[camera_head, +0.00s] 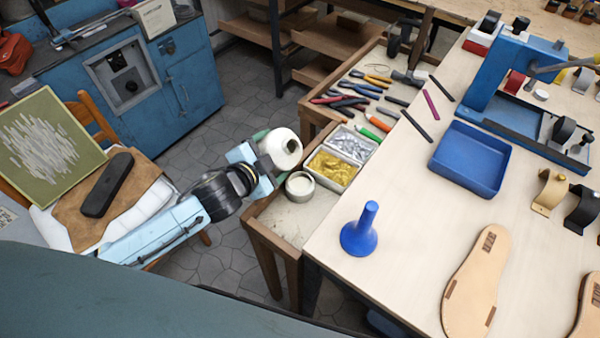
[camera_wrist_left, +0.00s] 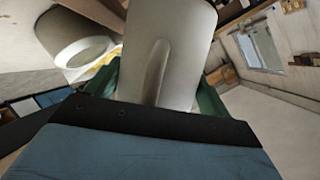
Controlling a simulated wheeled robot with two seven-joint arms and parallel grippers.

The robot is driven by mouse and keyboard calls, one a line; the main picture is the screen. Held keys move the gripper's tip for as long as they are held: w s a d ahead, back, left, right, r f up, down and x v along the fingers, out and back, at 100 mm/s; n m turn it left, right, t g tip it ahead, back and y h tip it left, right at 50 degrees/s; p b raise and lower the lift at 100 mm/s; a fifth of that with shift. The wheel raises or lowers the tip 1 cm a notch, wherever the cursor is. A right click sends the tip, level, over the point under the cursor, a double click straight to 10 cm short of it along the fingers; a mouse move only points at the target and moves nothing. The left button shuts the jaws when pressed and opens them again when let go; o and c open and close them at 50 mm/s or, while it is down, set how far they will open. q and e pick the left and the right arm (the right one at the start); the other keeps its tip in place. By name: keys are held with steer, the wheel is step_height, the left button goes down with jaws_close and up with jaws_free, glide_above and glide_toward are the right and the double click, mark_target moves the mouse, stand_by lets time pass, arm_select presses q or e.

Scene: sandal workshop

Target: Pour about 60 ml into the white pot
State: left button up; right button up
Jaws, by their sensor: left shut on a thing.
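My left gripper (camera_head: 262,160) is shut on a white bottle (camera_head: 281,147) and holds it above the low side table. The bottle looks tilted, with its end toward the right. It fills the middle of the left wrist view (camera_wrist_left: 168,50), between the green fingers. The white pot (camera_head: 300,186) stands on the side table just below and right of the bottle. It also shows at the upper left of the left wrist view (camera_wrist_left: 75,42). A pale content shows inside the pot; I cannot tell how much. No stream is visible. My right gripper is not in view.
A two-part tray (camera_head: 333,166) of gold and silver bits stands right behind the pot. Several tools lie farther back. On the workbench stand a blue funnel-shaped thing (camera_head: 360,232), a blue tray (camera_head: 470,158) and a sandal sole (camera_head: 475,282). The side table's front (camera_head: 285,225) is clear.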

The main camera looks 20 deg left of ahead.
mark_target(260, 143)
arm_select(q)
steer(key=r+p, duration=0.1)
steer(key=r+n+h+p, duration=0.1)
steer(key=p, duration=0.1)
steer(key=shift+w+a+n+g, duration=0.15)
steer(key=shift+a+n+g, duration=0.15)
steer(key=shift+a+p, duration=0.2)
steer(key=shift+p, duration=0.4)
steer(key=shift+w+a+f+n+h+p, duration=0.25)
steer(key=shift+a+n+h+p, duration=0.15)
steer(key=shift+n+h, duration=0.25)
steer(key=shift+a+f+n+g+h, duration=0.2)
steer(key=shift+n+g+h, duration=0.15)
steer(key=shift+n, duration=0.2)
steer(key=shift+w+a+r+n+h, duration=0.2)
steer(key=shift+n+h, duration=0.1)
steer(key=shift+n, duration=0.1)
steer(key=shift+r+n+h, duration=0.25)
steer(key=shift+n+h, duration=0.05)
steer(key=shift+n, duration=0.1)
